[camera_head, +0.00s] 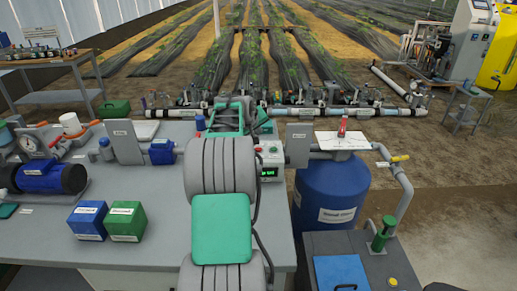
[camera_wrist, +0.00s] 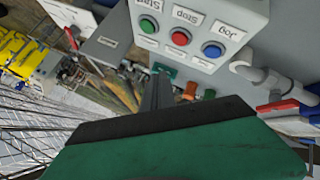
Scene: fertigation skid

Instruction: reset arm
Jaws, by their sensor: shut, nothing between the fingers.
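My gripper (camera_wrist: 160,75) shows in the wrist view as dark fingers beyond a green and black body. The fingers are together with nothing between them. They are in front of a grey control box (camera_wrist: 215,20) with green, red and blue buttons, labelled Start, Stop and one that looks like Jog. I cannot tell the exact gap to the box. In the head view my grey and green arm stands folded upright in the middle. It hides part of the bench and part of the control box (camera_head: 270,158), which has a lit green display.
On the grey bench (camera_head: 50,225) stand a blue box (camera_head: 87,221), a green box (camera_head: 125,221) and a blue motor (camera_head: 45,178) at left. A blue tank (camera_head: 332,195) and a grey pipe with a yellow-handled valve (camera_head: 397,160) stand at right. Crop rows lie behind.

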